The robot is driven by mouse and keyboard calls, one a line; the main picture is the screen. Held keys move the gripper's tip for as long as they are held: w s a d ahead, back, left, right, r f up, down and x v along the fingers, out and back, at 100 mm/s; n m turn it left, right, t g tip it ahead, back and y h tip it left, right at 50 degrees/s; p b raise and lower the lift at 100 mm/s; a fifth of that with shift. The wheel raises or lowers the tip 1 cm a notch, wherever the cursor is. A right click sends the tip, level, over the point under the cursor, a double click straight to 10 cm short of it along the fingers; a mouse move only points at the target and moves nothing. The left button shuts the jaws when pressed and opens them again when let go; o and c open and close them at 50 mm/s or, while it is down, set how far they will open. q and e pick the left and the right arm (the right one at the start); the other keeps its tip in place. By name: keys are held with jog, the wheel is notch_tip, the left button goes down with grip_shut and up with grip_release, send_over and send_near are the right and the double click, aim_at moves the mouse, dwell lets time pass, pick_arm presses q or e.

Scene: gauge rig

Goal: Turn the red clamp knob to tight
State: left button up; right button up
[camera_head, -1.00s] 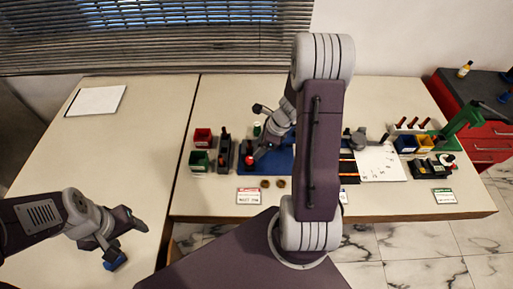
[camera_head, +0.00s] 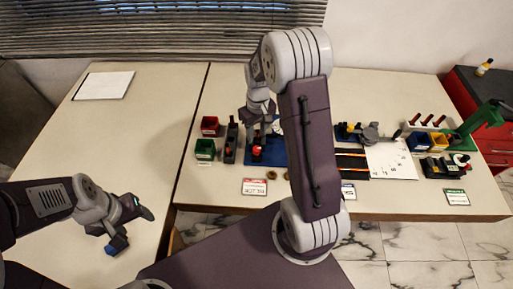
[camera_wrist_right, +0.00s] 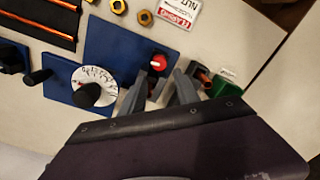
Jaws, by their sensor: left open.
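The red clamp knob (camera_head: 257,150) stands on a blue board (camera_head: 278,155) in the head view, just below my right gripper (camera_head: 258,131). In the right wrist view the knob (camera_wrist_right: 158,62) is round and red with a white mark on top. My right gripper's two grey fingers (camera_wrist_right: 160,88) are apart there, pointing at the knob, with the knob just beyond their tips; I cannot tell whether they touch it. The knob's setting labels are not readable. My left gripper (camera_head: 128,226) is open and empty over the left table, far from the knob.
A white dial with a black knob (camera_wrist_right: 88,94) is near the fingers. A red bin (camera_head: 210,126), a green bin (camera_head: 205,149) and a dark block (camera_head: 231,143) stand left of the knob. A red-white card (camera_head: 254,187) and brass nuts (camera_head: 272,175) lie in front. The left table is mostly clear.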

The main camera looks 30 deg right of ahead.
aim_at(257, 148)
notch_tip(257, 148, down, 9)
jog(key=shift+r, duration=0.2)
jog(key=shift+s+f, duration=0.1)
jog(key=shift+f, duration=0.05)
grip_shut()
jog(key=shift+m+p, duration=0.45)
jog(key=shift+m, duration=0.65)
grip_release()
